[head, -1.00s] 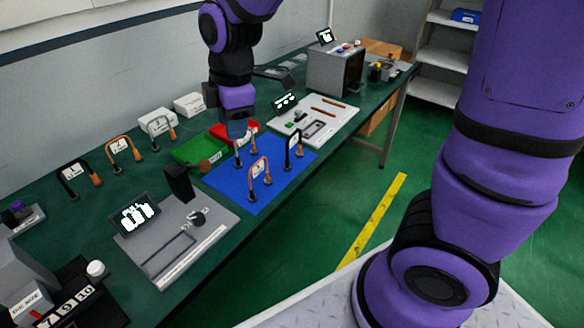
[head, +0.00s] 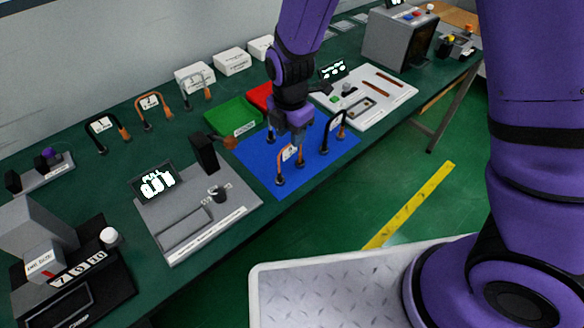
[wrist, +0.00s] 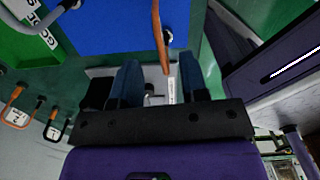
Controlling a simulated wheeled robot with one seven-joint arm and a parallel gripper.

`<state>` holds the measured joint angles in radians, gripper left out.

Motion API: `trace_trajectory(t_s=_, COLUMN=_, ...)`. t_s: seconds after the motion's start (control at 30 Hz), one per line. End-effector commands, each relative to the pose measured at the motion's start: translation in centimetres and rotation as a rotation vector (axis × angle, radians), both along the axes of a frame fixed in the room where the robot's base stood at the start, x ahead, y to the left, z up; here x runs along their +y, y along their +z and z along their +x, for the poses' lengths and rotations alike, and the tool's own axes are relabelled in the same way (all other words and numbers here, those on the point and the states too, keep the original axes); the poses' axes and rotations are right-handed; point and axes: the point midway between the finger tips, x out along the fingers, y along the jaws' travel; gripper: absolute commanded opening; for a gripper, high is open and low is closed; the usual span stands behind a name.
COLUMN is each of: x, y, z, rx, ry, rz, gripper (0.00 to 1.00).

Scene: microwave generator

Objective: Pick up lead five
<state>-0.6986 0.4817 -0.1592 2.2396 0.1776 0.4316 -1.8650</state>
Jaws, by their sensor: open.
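Several handle-shaped leads stand on the blue mat (head: 247,166). The nearest is an orange-brown lead (head: 301,158) with dark feet and a white label whose digit I cannot read surely. A black lead (head: 325,140) stands to its right, and another, mostly hidden behind my arm, shows a dark foot at the back left. My gripper (head: 296,136) is open and empty, pointing down just above and behind the orange-brown lead. In the wrist view, my open fingers (wrist: 160,78) have an orange-brown bar (wrist: 159,32) just ahead of the gap between them; it appears not to be held.
Leads labelled 1 (head: 101,125), 2 (head: 149,102) and 3 (head: 197,80) stand along the back left. A green tray (head: 232,113) and a red tray (head: 260,95) lie behind the mat. A grey meter board (head: 240,200) is left; a white board (head: 393,98) is right.

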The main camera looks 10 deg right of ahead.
Motion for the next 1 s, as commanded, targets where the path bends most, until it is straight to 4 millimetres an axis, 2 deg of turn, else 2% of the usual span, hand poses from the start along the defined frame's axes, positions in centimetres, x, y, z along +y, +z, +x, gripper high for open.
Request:
trace_trajectory(t_s=0.17, x=0.0, y=-1.0, z=-0.1, rx=0.002, ry=-0.001, rz=-0.001, gripper=0.4)
trace_trajectory(t_s=0.53, x=0.0, y=-5.3, z=-0.3, rx=0.002, ry=-0.003, rz=-0.002, gripper=0.4)
trace_trajectory(t_s=0.87, x=0.0, y=-5.7, z=-0.3, rx=-0.001, ry=-0.002, rz=0.0, gripper=0.4)
trace_trajectory(t_s=1.0, x=0.0, y=-5.7, z=-0.3, rx=-0.001, ry=-0.002, rz=-0.001, gripper=0.08)
